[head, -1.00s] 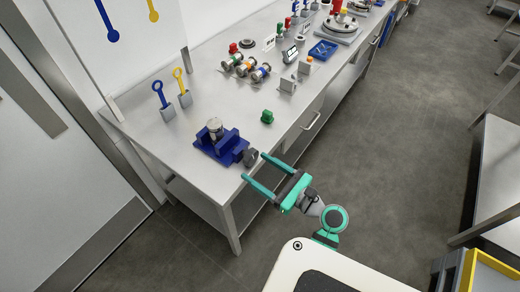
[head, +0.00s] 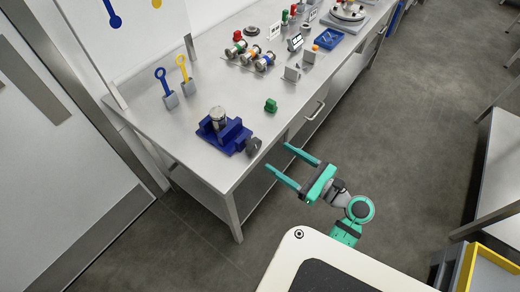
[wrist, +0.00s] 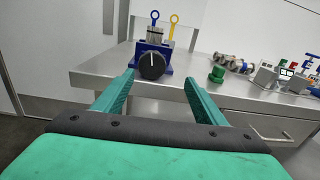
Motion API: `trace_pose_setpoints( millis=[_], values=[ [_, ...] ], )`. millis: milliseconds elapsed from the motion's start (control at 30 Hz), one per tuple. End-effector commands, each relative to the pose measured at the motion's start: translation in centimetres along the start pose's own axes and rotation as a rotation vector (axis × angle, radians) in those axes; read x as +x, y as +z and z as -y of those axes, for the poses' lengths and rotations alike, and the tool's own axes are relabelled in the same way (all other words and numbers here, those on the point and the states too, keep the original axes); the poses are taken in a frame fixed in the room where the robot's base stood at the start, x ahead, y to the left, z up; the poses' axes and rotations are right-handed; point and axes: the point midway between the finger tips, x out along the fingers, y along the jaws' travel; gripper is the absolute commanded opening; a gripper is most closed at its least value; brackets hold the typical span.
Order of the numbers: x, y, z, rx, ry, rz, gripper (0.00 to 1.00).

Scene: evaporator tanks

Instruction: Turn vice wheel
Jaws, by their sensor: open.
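The vice (head: 222,133) is blue and stands near the front left corner of the steel bench, with a metal cylinder (head: 219,116) in its jaws. Its dark round wheel (head: 253,145) faces the bench's front edge. In the wrist view the wheel (wrist: 151,65) shows face-on with a white vertical mark, ahead of my fingers and left of their middle. The blue vice body (wrist: 138,50) shows behind it. My gripper (head: 277,157) is open and empty, its green fingers pointing at the bench front, apart from the wheel. It also shows in the wrist view (wrist: 160,82).
Several fittings (head: 252,57) and a blue tray (head: 328,38) are further along the bench. The floor beside the bench (head: 400,120) is clear.

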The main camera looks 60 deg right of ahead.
Motion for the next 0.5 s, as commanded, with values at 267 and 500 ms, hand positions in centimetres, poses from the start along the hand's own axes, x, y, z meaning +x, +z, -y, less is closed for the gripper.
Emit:
trace_pose_setpoints(
  millis=[267,500],
  values=[
    [-1.7,0.0,0.1,0.000,-0.001,0.000,0.65],
    [-3.1,0.0,0.1,0.000,0.000,0.000,0.65]
  ],
)
